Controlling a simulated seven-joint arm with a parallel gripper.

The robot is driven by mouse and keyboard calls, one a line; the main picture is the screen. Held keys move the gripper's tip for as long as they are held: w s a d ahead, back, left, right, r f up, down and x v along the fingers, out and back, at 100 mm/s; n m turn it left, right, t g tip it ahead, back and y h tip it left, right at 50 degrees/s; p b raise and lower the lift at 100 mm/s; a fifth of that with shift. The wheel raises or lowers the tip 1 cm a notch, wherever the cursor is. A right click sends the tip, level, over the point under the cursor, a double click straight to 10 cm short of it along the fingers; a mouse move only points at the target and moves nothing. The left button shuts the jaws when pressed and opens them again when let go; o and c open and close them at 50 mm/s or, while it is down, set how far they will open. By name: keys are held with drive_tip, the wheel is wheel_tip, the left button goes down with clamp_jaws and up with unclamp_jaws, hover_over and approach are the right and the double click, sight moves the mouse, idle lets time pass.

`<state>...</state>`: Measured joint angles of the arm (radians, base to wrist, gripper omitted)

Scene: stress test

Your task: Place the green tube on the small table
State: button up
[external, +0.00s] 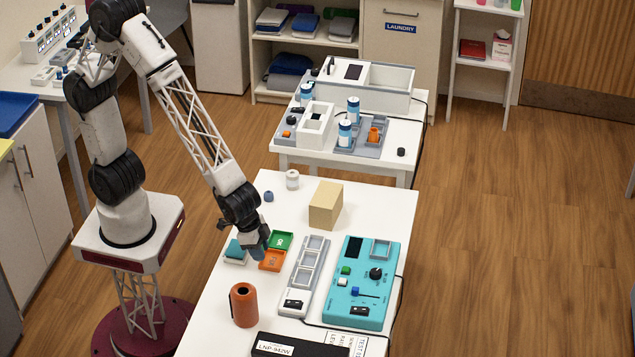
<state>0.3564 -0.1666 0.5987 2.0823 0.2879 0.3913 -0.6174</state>
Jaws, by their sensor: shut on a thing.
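My gripper (256,248) points down over the left side of the front white table (382,203), just left of a green tray (283,238) and an orange tray (272,261). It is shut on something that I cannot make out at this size. I cannot pick out a green tube with certainty; it may be hidden in the jaws. A smaller white table (383,168) stands behind the front one, with a bare strip along its front edge. A teal block on a white pad (235,256) is beside my gripper on the left.
On the front table are a tan box (326,206), an orange cylinder (243,305), a grey three-bay rack (306,275) and a turquoise panel (361,283). The back table holds blue-white bottles (345,134), a tray (372,148) and a white machine (365,82).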

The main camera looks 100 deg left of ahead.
drive_tip(key=w, duration=0.5)
drive_tip(key=w+a, duration=0.1)
drive_tip(key=w, duration=0.3)
drive_tip(key=w+r, duration=0.1)
drive_tip(key=w, duration=0.4)
drive_tip(key=shift+w+a+r, duration=0.1)
drive_tip(key=shift+w+a, duration=0.05)
drive_tip(key=shift+w, duration=0.15)
drive_tip(key=w+a, duration=0.1)
drive_tip(key=w, duration=0.3)
drive_tip(key=w+a, duration=0.1)
drive_tip(key=w, duration=0.3)
drive_tip(key=w+a, duration=0.1)
drive_tip(key=w, duration=0.4)
drive_tip(key=shift+a, duration=0.25)
drive_tip(key=w+a, duration=0.1)
drive_tip(key=w, duration=0.3)
drive_tip(key=w+a, duration=0.2)
drive_tip(key=w, duration=0.1)
drive_tip(key=w+a, duration=0.2)
drive_tip(key=w, duration=0.2)
drive_tip(key=shift+w+a+f, duration=0.2)
drive_tip(key=shift+w+f, duration=0.1)
drive_tip(key=shift+f, duration=0.1)
drive_tip(key=w+a+f, duration=0.1)
drive_tip(key=w+a, duration=0.7)
drive_tip(key=w, duration=0.3)
drive_tip(key=shift+w+f, duration=0.25)
drive_tip(key=shift+f, duration=0.1)
drive_tip(key=shift+a, duration=0.15)
